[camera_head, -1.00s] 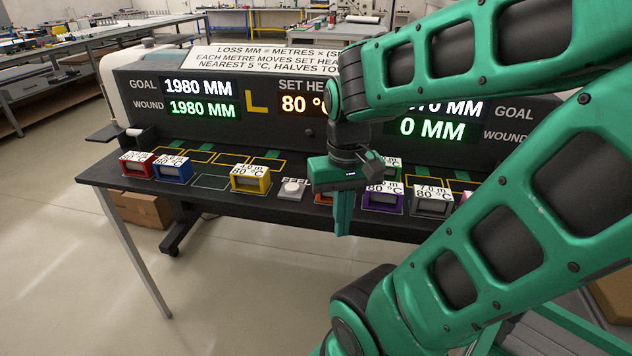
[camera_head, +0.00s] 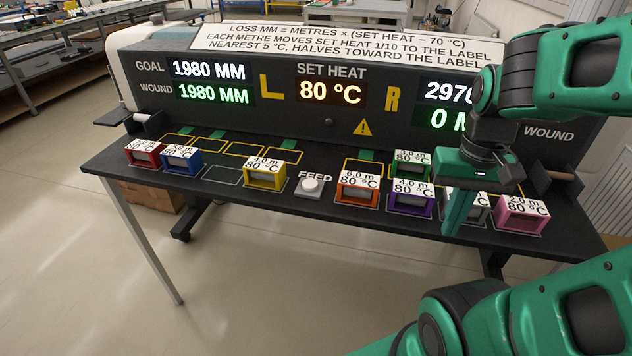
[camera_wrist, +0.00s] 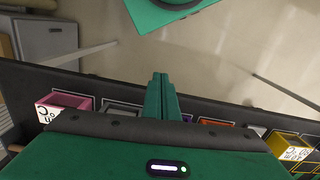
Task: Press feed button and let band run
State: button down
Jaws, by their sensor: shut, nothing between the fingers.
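The white FEED button (camera_head: 310,186) stands on its pale base near the table's front edge, between the yellow box (camera_head: 264,175) and the orange box (camera_head: 357,189). My gripper (camera_head: 453,230) points down at the front edge, well right of the button, between the purple box (camera_head: 411,201) and the grey box (camera_head: 480,214), partly covering the grey one. Its fingers are together and empty, as the wrist view (camera_wrist: 161,78) also shows. The left display (camera_head: 212,94) reads goal 1980 MM, wound 1980 MM. The right display (camera_head: 443,118) is partly hidden by my arm; its wound line starts with 0.
The set heat display (camera_head: 331,93) reads 80 °C. Red (camera_head: 143,156) and blue (camera_head: 181,161) boxes stand at left, a green box (camera_head: 411,166) behind the purple one, a pink box (camera_head: 520,216) at right. Yellow outlines behind the front row are mostly empty. Open floor lies in front.

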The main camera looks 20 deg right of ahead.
aim_at(307, 185)
jog(key=w+h, duration=0.1)
jog(key=w, duration=0.4)
jog(key=w+a+r+n+h, duration=0.1)
jog(key=w+h, duration=0.1)
jog(key=w, duration=0.4)
jog(key=w+r+t+h, duration=0.1)
jog(key=w, duration=0.4)
jog(key=shift+w+a+r+n+h, duration=0.15)
jog(key=shift+a+r+n+h, duration=0.15)
jog(key=shift+n, duration=0.1)
jog(key=w+a, duration=0.2)
jog(key=w+a+n+t+h, duration=0.1)
jog(key=w+a, duration=0.2)
jog(key=w+a+r+t+h, duration=0.1)
jog(key=w+a, duration=0.1)
jog(key=w, duration=0.1)
jog(key=shift+w+a, duration=0.25)
jog(key=w+a+n+t, duration=0.1)
jog(key=w+a, duration=0.1)
jog(key=a, duration=0.2)
jog(key=w+a+r+t+h, duration=0.1)
jog(key=w+a, duration=0.1)
jog(key=a, duration=0.3)
jog(key=shift+w+r+n+t, duration=0.15)
jog(key=shift+w+n+t, duration=0.15)
jog(key=shift+w+n, duration=0.1)
jog(key=shift+s+f, duration=0.1)
jog(key=shift+f, duration=4.3)
jog(key=shift+f, duration=0.15)
